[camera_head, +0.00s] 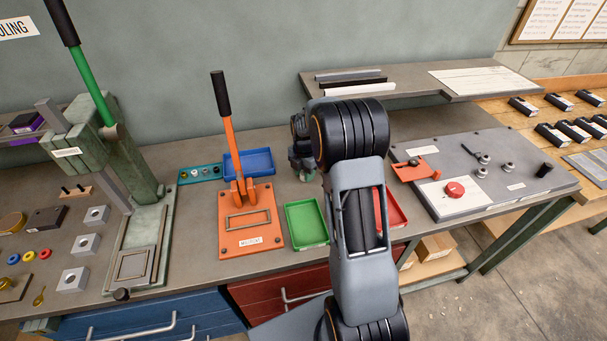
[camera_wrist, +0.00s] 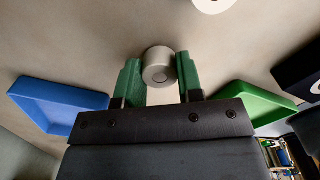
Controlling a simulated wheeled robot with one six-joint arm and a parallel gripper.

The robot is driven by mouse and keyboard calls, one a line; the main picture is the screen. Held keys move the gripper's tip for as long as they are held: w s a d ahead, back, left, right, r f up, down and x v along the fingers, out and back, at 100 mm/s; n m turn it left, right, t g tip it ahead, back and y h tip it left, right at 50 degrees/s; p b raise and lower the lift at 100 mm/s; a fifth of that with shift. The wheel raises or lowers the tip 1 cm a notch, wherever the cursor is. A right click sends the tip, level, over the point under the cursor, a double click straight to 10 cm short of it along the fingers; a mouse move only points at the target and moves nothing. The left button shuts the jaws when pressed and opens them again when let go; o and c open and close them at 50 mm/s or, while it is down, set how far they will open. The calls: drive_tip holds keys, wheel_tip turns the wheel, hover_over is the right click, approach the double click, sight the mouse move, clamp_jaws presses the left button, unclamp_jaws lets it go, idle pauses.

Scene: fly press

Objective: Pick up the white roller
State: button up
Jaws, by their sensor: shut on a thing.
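My gripper shows in the wrist view (camera_wrist: 158,75), with its green fingers closed on either side of a pale grey roller (camera_wrist: 157,66). The roller has a round end face with a small centre mark. A white round piece with a dark centre (camera_wrist: 212,3) is cut off by the top edge of the wrist view, apart from my fingers. In the head view my gripper (camera_head: 305,176) is low over the bench between the blue and green trays, and the roller in it cannot be made out.
The blue tray (camera_head: 249,163) is left of my gripper and the green tray (camera_head: 306,222) is in front. An orange lever press (camera_head: 251,240) stands to the left. A teal rack (camera_head: 184,179) holds several small rollers. A shelf (camera_head: 407,81) overhangs at the back right.

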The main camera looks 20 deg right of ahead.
drive_tip(key=shift+r, duration=0.35)
wheel_tip(320, 180, up, 2)
drive_tip(key=shift+r, duration=0.2)
drive_tip(key=s+a+r+b, duration=0.1)
drive_tip(key=s+r+b, duration=0.1)
drive_tip(key=s+r, duration=0.95)
drive_tip(key=s+d+m+p, duration=0.1)
drive_tip(key=s+d+p, duration=0.2)
drive_tip(key=s+p, duration=0.2)
drive_tip(key=shift+n, duration=0.5)
drive_tip(key=shift+s+d+f+b, duration=0.35)
drive_tip(key=shift+f+b, duration=0.3)
drive_tip(key=shift+f, duration=1.2)
drive_tip(key=shift+s+d+f+b, duration=0.25)
drive_tip(key=shift+f+b, duration=0.35)
drive_tip(key=shift+f, duration=1.3)
drive_tip(key=shift+s+d+f+b, duration=0.35)
drive_tip(key=shift+f+b, duration=0.3)
drive_tip(key=shift+f, duration=1.2)
drive_tip(key=shift+f, duration=0.3)
